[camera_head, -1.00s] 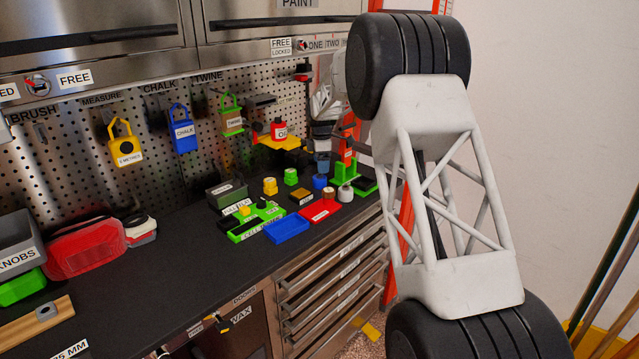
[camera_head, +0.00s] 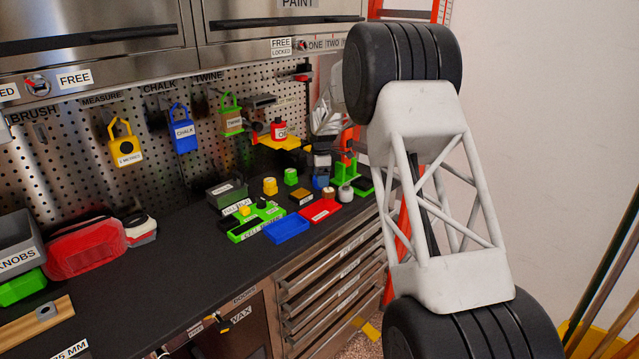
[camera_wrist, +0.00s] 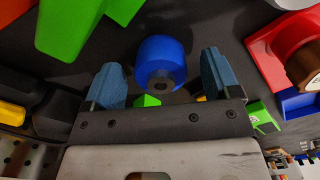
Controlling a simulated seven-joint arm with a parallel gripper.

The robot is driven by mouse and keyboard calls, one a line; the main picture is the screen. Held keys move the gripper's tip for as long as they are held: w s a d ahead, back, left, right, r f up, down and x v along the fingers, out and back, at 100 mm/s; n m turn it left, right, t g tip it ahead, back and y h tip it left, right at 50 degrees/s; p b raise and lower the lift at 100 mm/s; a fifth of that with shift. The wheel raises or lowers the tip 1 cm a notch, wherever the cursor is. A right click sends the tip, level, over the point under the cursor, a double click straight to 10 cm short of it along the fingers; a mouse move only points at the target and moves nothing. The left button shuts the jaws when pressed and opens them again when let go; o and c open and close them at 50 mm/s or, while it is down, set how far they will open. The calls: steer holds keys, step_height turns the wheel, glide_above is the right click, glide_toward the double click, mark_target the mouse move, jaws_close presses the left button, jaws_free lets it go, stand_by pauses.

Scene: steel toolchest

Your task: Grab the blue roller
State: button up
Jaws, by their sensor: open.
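The blue roller (camera_wrist: 162,60) stands on the dark worktop in the wrist view, with a dark hole in its near face. My gripper (camera_wrist: 160,78) is open, with one blue-grey finger on each side of the roller. A gap shows between the roller and each finger, so the jaws are not closed on it. In the head view the roller (camera_head: 320,183) is a small blue shape just below my gripper (camera_head: 321,171), partly hidden by the fingers.
A green stand (camera_head: 346,172) and a grey knobbed piece (camera_head: 345,193) are close to the right. A red tray (camera_head: 320,211) and a blue tray (camera_head: 287,230) lie in front. Yellow and green pieces stand to the left.

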stand_by(0.4)
steer(key=c, duration=1)
steer(key=shift+r, duration=0.15)
steer(key=shift+r, duration=4.9)
